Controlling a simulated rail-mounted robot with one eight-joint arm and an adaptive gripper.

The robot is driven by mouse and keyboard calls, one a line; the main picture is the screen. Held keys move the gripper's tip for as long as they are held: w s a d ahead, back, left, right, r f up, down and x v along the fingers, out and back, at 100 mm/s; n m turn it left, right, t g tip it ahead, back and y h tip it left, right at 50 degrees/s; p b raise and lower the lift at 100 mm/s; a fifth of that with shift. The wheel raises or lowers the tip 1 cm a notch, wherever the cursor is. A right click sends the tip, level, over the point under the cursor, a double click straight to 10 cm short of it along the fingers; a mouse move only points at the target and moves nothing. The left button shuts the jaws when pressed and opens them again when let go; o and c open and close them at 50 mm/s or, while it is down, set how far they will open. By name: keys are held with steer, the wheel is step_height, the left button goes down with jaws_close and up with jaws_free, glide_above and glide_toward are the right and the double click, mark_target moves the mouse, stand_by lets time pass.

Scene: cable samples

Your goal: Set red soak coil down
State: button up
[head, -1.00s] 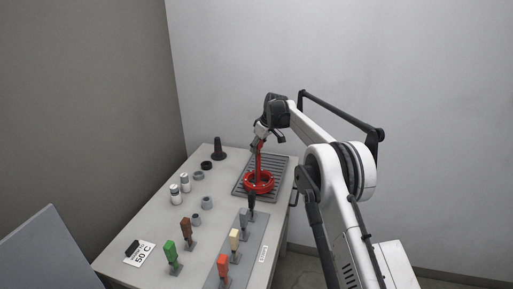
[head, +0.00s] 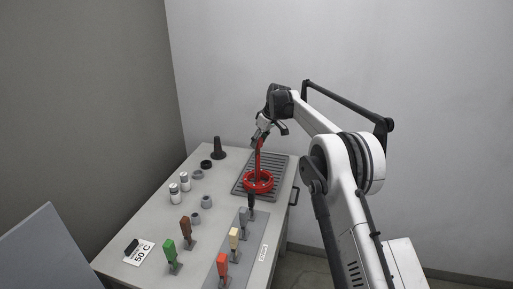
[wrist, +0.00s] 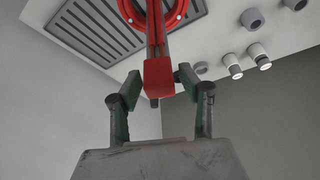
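The red soak coil (head: 258,182) is a red ring with an upright red stem, and it rests on the dark slatted grate at the table's far right. In the wrist view the coil's stem (wrist: 158,78) ends in a block between my fingers, with a gap on either side. My gripper (head: 259,136) is at the top of the stem. In the wrist view my gripper (wrist: 159,76) has its two fingers spread and holds nothing.
The slatted grate (head: 240,187) lies near the table's right edge. A dark-handled piece (head: 251,203) stands just in front of it, with green, brown, beige and orange-red ones nearer. Small cylinders (head: 185,181) and a dark cone (head: 218,148) stand to the left.

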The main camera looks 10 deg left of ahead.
steer(key=s+d+r+m, duration=0.1)
steer(key=s+d+r, duration=0.3)
steer(key=r, duration=0.2)
steer(key=s+d+r+m+t+b, duration=0.1)
steer(key=s+d+r, duration=0.3)
steer(key=r, duration=0.3)
steer(key=s+d+r+m, duration=0.1)
steer(key=s+d+r, duration=0.3)
steer(key=r, duration=0.2)
steer(key=s+d+r+m+t+h, duration=0.15)
steer(key=s+d, duration=0.25)
steer(key=s, duration=0.4)
steer(key=s+d+r+m, duration=0.2)
steer(key=s+d+r, duration=0.15)
steer(key=s, duration=0.35)
steer(key=s+d+f+m, duration=0.1)
steer(key=s+d+f, duration=0.2)
steer(key=s, duration=0.8)
steer(key=s+d+f+m+t+h, duration=0.1)
steer(key=s+d+f+m, duration=0.1)
steer(key=s+d+f, duration=0.2)
steer(key=s+d+f+m+t+h, duration=0.1)
steer(key=s+f, duration=0.7)
steer(key=s, duration=0.9)
steer(key=shift+s+d+m, duration=0.35)
steer(key=shift+d+m, duration=0.2)
steer(key=shift+d, duration=0.6)
